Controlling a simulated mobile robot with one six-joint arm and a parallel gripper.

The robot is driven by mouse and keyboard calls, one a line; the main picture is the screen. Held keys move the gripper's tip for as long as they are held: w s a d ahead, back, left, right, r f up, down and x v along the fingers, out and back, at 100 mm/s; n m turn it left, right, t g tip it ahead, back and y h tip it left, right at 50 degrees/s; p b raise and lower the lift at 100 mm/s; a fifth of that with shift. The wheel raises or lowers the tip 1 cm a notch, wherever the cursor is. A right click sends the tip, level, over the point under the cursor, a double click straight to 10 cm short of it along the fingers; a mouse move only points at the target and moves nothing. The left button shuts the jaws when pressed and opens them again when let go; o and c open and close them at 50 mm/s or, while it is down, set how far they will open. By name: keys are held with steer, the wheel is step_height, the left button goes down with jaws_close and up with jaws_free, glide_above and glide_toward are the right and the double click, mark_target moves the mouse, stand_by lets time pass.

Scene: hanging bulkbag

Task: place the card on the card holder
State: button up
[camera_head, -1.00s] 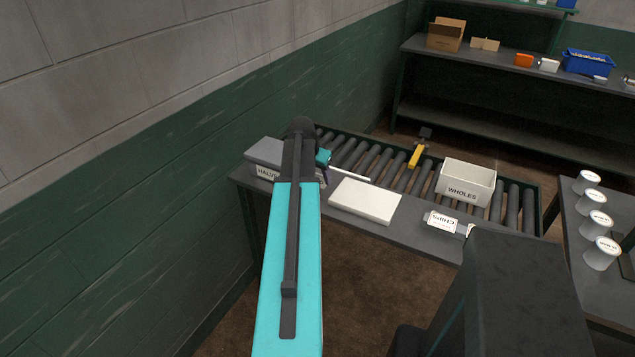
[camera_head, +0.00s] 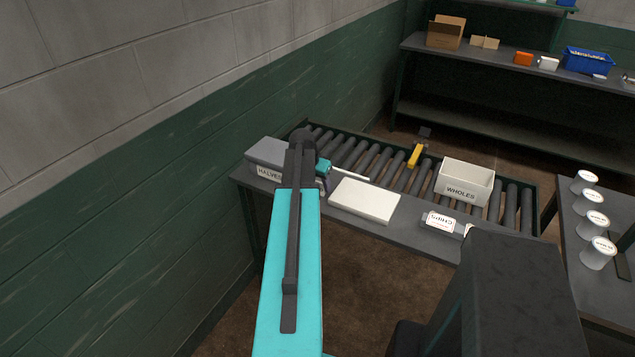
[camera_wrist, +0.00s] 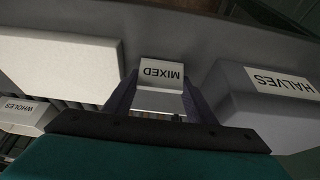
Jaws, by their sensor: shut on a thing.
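My gripper (camera_wrist: 160,90) has its purple fingers on either side of a white card marked MIXED (camera_wrist: 161,70) and is shut on it. The lettering looks turned over in the wrist view. A paler flat strip shows just below the lettering, and I cannot tell whether it is part of the card or a holder. In the head view my gripper (camera_head: 324,176) is at the bench's left end, between the grey HALVES box (camera_head: 266,152) and a flat white block (camera_head: 364,200). The card is not clear there. I cannot make out the card holder for certain.
Behind the bench edge runs a roller conveyor (camera_head: 350,155). A white WHOLES box (camera_head: 465,184) and a CHIPS label (camera_head: 440,221) are to the right. Several white tubs (camera_head: 593,220) stand on a side table. A wall is close on the left.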

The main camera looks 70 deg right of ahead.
steer(key=shift+f, duration=0.15)
steer(key=o, duration=1.1)
steer(key=shift+r, duration=0.25)
steer(key=b+v, duration=0.3)
steer(key=v, duration=0.9)
steer(key=shift+d, duration=0.1)
